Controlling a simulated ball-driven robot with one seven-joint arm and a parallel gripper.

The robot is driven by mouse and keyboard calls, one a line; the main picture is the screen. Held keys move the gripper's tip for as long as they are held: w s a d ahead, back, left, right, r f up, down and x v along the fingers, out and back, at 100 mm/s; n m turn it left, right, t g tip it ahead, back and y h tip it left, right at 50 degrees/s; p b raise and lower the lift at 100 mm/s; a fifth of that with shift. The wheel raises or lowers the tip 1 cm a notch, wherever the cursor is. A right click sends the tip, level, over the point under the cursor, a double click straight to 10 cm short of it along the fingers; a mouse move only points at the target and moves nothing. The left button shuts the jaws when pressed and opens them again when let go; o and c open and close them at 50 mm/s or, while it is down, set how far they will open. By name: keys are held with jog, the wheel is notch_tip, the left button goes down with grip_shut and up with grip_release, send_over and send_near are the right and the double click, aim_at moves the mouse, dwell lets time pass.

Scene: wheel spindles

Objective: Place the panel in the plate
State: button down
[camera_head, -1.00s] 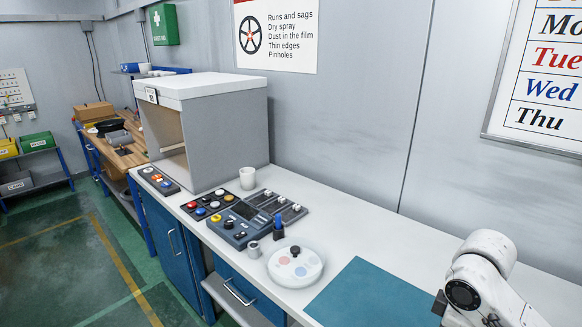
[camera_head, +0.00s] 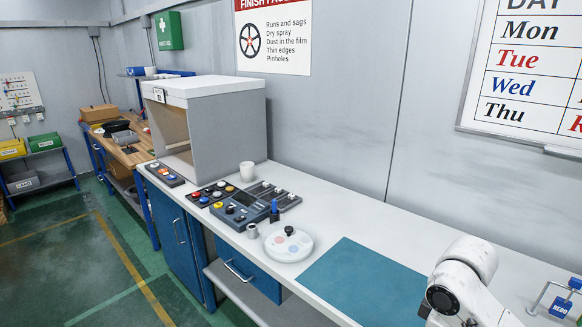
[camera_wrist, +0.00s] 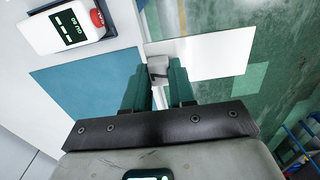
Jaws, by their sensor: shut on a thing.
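A flat white rectangular panel (camera_wrist: 208,57) shows in the wrist view, with a small grey block (camera_wrist: 158,68) at its near left edge. My gripper (camera_wrist: 160,80) has its dark green fingers closed about this grey block, and the panel extends beyond the fingertips to the right. The panel is above the green floor and beside the teal mat's edge. In the head view my gripper and the panel are hidden or out of frame. A round white plate-like disc (camera_head: 280,249) with pale coloured spots and a dark knob stands on the bench left of the mat.
The teal mat (camera_head: 366,284) lies bare on the white bench; it also shows in the wrist view (camera_wrist: 88,75). A white device with a display and red button (camera_wrist: 60,25) stands beyond it. A control box (camera_head: 238,213) and grey booth (camera_head: 222,130) are farther left. A REDO holder (camera_head: 561,306) is at right.

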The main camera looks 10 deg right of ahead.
jog(key=s+a+f+m+b, duration=0.2)
jog(key=a+f+m, duration=0.1)
jog(key=a+f, duration=0.4)
jog(key=s+a+f+m+b, duration=0.2)
jog(key=a+f+m, duration=0.2)
jog(key=f, duration=1)
jog(key=a, duration=0.3)
jog(key=shift+a+b, duration=0.3)
jog(key=shift+a, duration=0.05)
